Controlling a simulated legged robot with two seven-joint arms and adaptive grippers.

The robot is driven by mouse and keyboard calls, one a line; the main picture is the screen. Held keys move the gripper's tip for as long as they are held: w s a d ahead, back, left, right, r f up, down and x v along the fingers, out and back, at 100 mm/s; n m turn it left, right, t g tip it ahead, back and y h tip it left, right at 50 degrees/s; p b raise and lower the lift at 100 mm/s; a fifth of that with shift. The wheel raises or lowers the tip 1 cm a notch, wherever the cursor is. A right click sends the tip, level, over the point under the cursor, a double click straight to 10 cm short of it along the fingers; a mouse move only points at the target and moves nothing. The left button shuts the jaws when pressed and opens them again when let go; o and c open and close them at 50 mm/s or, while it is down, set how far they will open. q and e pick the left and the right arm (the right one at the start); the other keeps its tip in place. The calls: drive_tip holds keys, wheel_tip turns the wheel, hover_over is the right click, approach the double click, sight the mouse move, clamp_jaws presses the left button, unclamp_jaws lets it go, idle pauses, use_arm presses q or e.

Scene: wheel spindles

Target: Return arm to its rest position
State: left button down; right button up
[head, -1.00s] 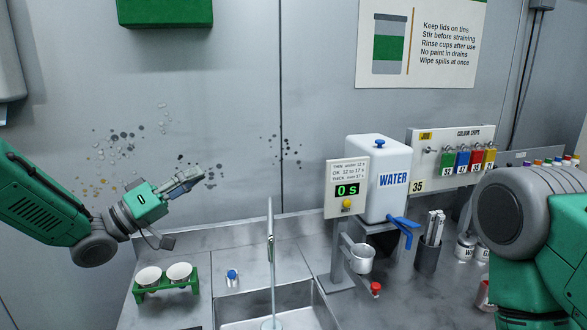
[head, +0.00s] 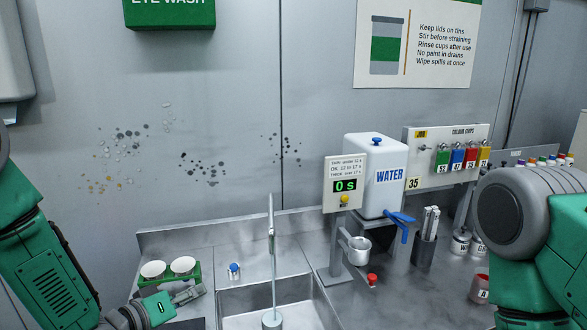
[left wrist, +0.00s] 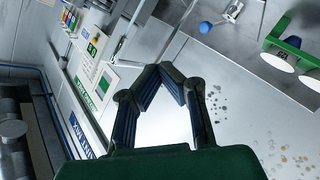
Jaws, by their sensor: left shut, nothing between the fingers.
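My left gripper (head: 186,290) is low at the left of the head view, just in front of the two white cups and left of the sink. Its fingers also show in the left wrist view (left wrist: 160,72), with their tips together and nothing between them. My left arm comes in from the left edge and reaches down to the counter area. I cannot tell whether the gripper touches the counter. My right arm fills the right edge of the head view, but its gripper is out of the picture.
Two white cups (head: 183,265) stand in a green holder (head: 196,273) on the counter. A timer stand (head: 345,187), the water tank (head: 381,165) and a metal cup (head: 359,250) stand further right.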

use_arm(q)
drive_tip(key=s+f+g+y, duration=0.1)
drive_tip(key=s+f, duration=0.2)
drive_tip(key=s+a+f+g+y, duration=0.1)
drive_tip(key=s+f, duration=0.2)
drive_tip(key=f, duration=0.1)
drive_tip(key=s+a+f+g+y, duration=0.1)
drive_tip(key=s+f, duration=0.1)
drive_tip(key=f, duration=0.1)
drive_tip(key=shift+s+f, duration=0.4)
drive_tip(key=s+f, duration=0.1)
drive_tip(key=s+f+g+y, duration=0.1)
drive_tip(key=s, duration=0.1)
drive_tip(key=s+a+f+g, duration=0.1)
drive_tip(key=s+f, duration=0.1)
drive_tip(key=shift+s+a+y, duration=0.1)
drive_tip(key=shift+s+y, duration=0.15)
drive_tip(key=shift+y, duration=0.05)
drive_tip(key=s+a+f+m+g+y, duration=0.1)
drive_tip(key=s+a+f+g+y, duration=0.2)
drive_tip(key=s, duration=0.9)
drive_tip(key=s+a+f+m+g+y, duration=0.1)
drive_tip(key=s+a+f+g, duration=0.3)
drive_tip(key=s, duration=0.8)
wheel_tip(320, 180, down, 20)
drive_tip(key=w+d+m+b, duration=0.1)
drive_tip(key=w+d+b, duration=0.1)
drive_tip(key=b, duration=2)
drive_tip(key=shift+w+d, duration=0.3)
drive_tip(key=shift+w, duration=0.05)
